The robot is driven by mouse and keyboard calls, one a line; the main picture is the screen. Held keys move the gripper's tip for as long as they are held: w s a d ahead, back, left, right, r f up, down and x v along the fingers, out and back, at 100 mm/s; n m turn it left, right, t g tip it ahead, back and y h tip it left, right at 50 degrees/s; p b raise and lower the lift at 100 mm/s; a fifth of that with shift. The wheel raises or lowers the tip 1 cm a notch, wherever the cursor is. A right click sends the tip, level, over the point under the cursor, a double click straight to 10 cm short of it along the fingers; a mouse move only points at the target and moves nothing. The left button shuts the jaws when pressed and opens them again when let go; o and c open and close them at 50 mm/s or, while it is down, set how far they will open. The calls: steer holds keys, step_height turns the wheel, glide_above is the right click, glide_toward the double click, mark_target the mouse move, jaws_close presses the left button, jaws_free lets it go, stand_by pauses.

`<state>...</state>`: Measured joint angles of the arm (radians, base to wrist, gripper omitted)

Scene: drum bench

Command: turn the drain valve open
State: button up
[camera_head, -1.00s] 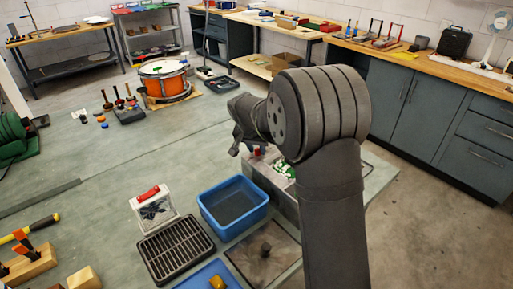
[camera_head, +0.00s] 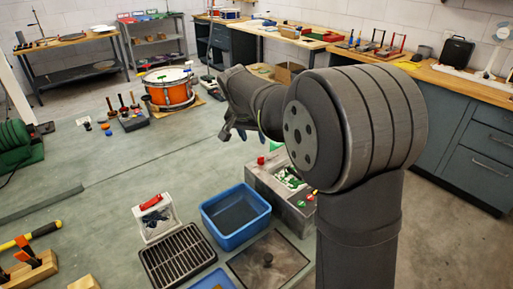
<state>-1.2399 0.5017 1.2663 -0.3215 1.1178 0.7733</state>
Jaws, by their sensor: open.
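My gripper (camera_head: 233,134) is at the end of my arm, above the bench. Its jaws are open, with nothing seen between them. The grey metal tank (camera_head: 262,184) stands below and right of it, partly behind my arm. A red knob (camera_head: 260,160) shows on its far left corner. A small red and green fitting (camera_head: 306,201) shows at its near right side. A white stand with a red handle (camera_head: 151,201) is further left. I cannot tell which of these is the drain valve. My gripper appears clear of all of them.
A blue tub (camera_head: 236,214), a black grille tray (camera_head: 177,255) and a dark plate with a knob (camera_head: 268,262) stand near the tank. An orange drum (camera_head: 168,90) and mallets (camera_head: 121,104) are further back. The bench's left middle is clear.

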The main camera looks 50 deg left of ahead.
mark_target(260, 158)
steer(key=v, duration=0.5)
steer(key=shift+r, duration=0.1)
steer(key=x, duration=1.7)
steer(key=shift+a+f, duration=0.1)
steer(key=shift+f, duration=0.1)
steer(key=shift+r, duration=0.1)
